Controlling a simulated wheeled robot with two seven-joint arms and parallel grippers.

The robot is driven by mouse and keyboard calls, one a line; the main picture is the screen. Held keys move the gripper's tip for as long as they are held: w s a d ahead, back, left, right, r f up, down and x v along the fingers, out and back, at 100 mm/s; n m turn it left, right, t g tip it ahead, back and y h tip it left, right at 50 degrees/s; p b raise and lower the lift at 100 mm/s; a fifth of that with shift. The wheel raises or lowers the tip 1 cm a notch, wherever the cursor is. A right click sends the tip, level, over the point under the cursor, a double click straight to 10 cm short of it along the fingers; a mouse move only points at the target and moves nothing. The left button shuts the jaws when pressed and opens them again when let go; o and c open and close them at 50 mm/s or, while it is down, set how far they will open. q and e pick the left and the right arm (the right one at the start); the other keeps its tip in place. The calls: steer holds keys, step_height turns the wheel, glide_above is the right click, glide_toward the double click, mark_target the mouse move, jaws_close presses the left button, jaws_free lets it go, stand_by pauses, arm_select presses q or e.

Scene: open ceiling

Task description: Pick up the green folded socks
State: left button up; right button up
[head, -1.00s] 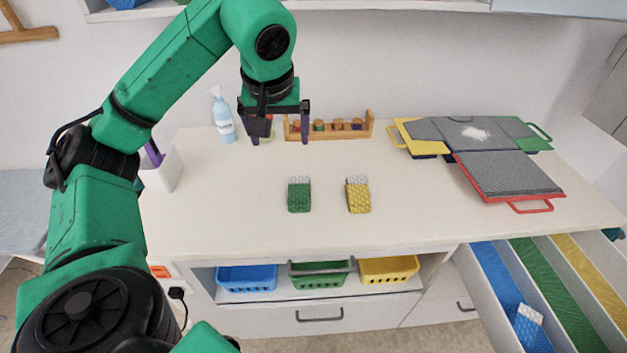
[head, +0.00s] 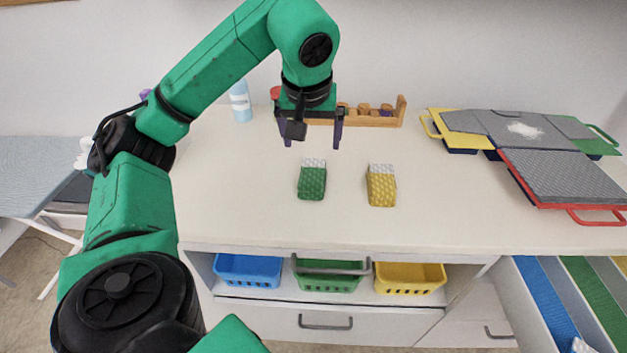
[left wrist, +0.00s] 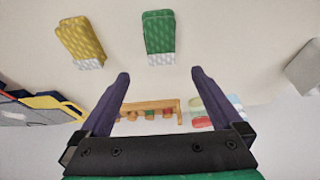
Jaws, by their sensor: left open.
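The green folded socks (head: 312,181), with a whitish patterned top end, lie on the white table in the head view. They also show at the top middle of the left wrist view (left wrist: 158,36). My left gripper (head: 311,142) is open and empty. In the head view it appears just behind the green socks, and in the left wrist view a clear gap separates its fingertips (left wrist: 160,72) from them. My right gripper is not in view.
Yellow folded socks (head: 381,187) lie to the right of the green ones. A wooden rack (head: 388,119) and a blue bottle (head: 240,102) stand behind. Grey boards with coloured frames (head: 560,180) lie at right. Coloured baskets (head: 410,279) sit below the tabletop. The table's front is clear.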

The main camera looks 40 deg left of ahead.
mark_target(313, 166)
arm_select(q)
steer(key=p+x, duration=0.1)
steer(key=x, duration=1.2)
steer(key=shift+w+a+f, duration=0.15)
steer(key=shift+a+f, duration=0.05)
steer(key=c, duration=1.3)
steer(key=shift+r, duration=0.15)
